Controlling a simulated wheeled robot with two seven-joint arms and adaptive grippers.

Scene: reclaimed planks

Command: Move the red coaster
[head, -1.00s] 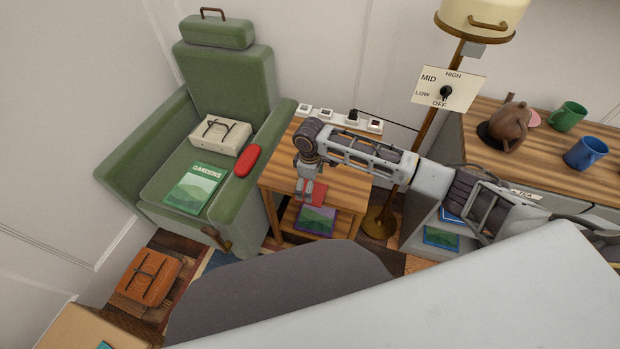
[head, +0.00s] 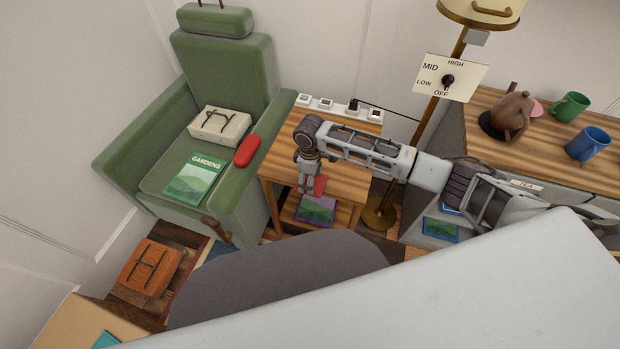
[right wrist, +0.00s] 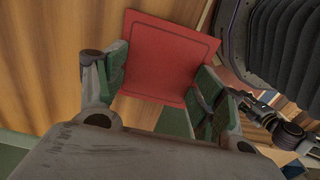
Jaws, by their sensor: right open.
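The red coaster (head: 320,184) lies at the front edge of the wooden side table, partly hidden by my right gripper (head: 309,190) in the head view. In the right wrist view the coaster (right wrist: 165,58) is a flat red square with a thin dark border line. My right gripper (right wrist: 160,95) is open there, with its green-padded fingers on either side of the coaster's near part. I cannot tell whether a finger touches it. My left gripper is not in view.
The side table (head: 345,165) carries a power strip (head: 340,108) at its back and a purple-edged book (head: 315,210) on its lower shelf. A lamp pole (head: 415,150) stands right.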

